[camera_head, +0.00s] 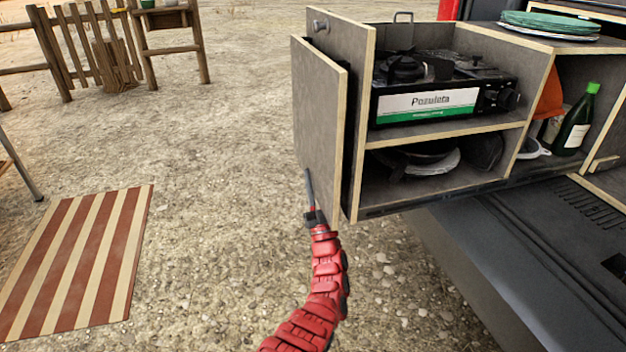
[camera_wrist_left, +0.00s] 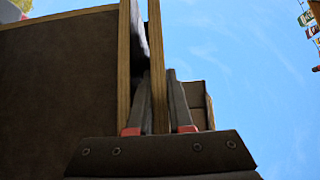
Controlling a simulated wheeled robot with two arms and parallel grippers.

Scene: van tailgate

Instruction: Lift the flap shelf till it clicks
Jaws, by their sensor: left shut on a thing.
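The flap shelf (camera_head: 318,115) is a grey panel with pale wooden edges. It hangs down upright along the outer left side of the kitchen box (camera_head: 350,50). My left gripper (camera_head: 309,195), on a red arm, is at the shelf's lower edge. In the left wrist view, its two dark fingers (camera_wrist_left: 162,105) stand on either side of the shelf's thin edge (camera_wrist_left: 157,60), shut on it. One finger is partly hidden behind the panel in the head view. My right gripper is not in view.
A camping stove (camera_head: 425,100) sits in the box, with pans (camera_head: 420,158) below. Green plates (camera_head: 555,22) and a bottle (camera_head: 575,125) are to the right. A striped mat (camera_head: 80,255) lies at left. Open gravel lies left of the shelf.

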